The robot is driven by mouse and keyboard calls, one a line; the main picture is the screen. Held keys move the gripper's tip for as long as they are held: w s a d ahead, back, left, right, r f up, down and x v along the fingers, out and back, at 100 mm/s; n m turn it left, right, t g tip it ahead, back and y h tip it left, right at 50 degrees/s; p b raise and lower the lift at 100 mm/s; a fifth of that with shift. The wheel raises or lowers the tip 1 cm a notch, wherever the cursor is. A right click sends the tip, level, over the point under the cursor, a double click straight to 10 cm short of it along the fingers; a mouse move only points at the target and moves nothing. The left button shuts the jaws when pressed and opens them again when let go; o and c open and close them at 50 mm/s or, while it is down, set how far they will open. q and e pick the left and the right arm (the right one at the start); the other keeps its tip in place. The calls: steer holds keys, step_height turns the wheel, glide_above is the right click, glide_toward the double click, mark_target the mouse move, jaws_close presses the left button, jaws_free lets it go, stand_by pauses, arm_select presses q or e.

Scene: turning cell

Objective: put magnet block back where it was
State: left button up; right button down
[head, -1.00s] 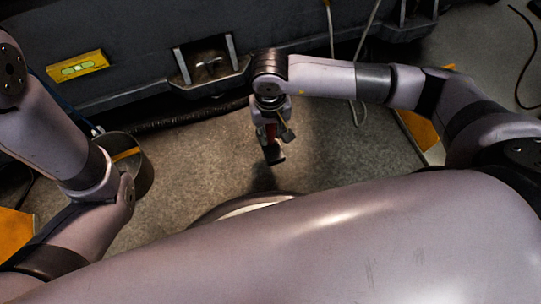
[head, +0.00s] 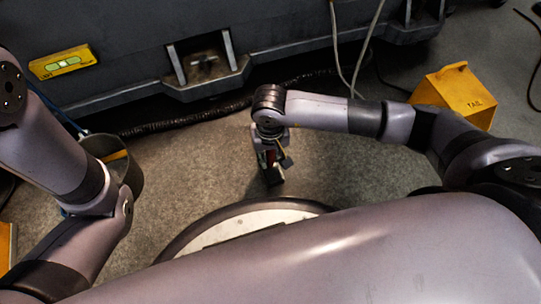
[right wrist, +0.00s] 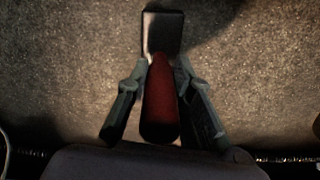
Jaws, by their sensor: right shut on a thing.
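The magnet block (right wrist: 160,98) appears in the right wrist view as a rounded red body with a dark, blocky end (right wrist: 162,33) pointing away from me. My right gripper (right wrist: 156,64) is shut on it, one finger on each side of the red part. In the head view the right gripper (head: 269,158) hangs down over the grey floor, and a bit of red and the dark end (head: 273,177) show at its tip. The block is held above the floor, touching nothing else that I can see. My left gripper is outside the head view; only the left arm shows.
A yellow box marked TAIL (head: 455,95) stands at right. A black hose (head: 190,116) and pale cables lie near the base.

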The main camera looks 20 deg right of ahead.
steer(key=shift+f, duration=0.1)
steer(key=c, duration=1.4)
jaws_free()
step_height(320, 180, up, 12)
steer(key=p, duration=0.8)
steer(key=shift+f, duration=0.2)
steer(key=shift+r, duration=0.35)
